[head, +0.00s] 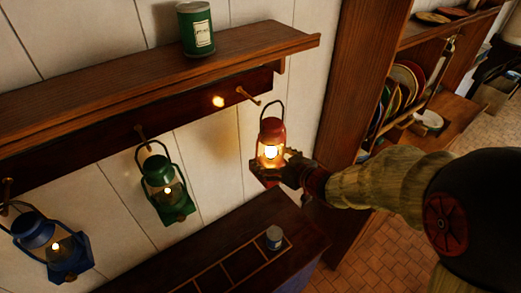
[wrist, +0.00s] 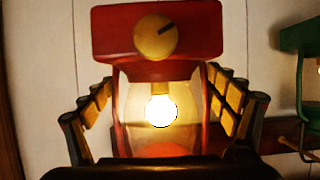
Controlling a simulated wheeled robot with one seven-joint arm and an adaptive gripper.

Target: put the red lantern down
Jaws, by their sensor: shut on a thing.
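The red lantern (head: 271,140) is lit and upright, with its wire handle standing up.
A rail (head: 100,142) with pegs holds a green lantern (head: 165,185) and a blue lantern (head: 52,245); its right peg (head: 247,96) is bare. A green can (head: 196,28) stands on the shelf (head: 120,78). The chest top (head: 265,208) holds a small tin (head: 274,237); a wooden post (head: 350,80) rises right.

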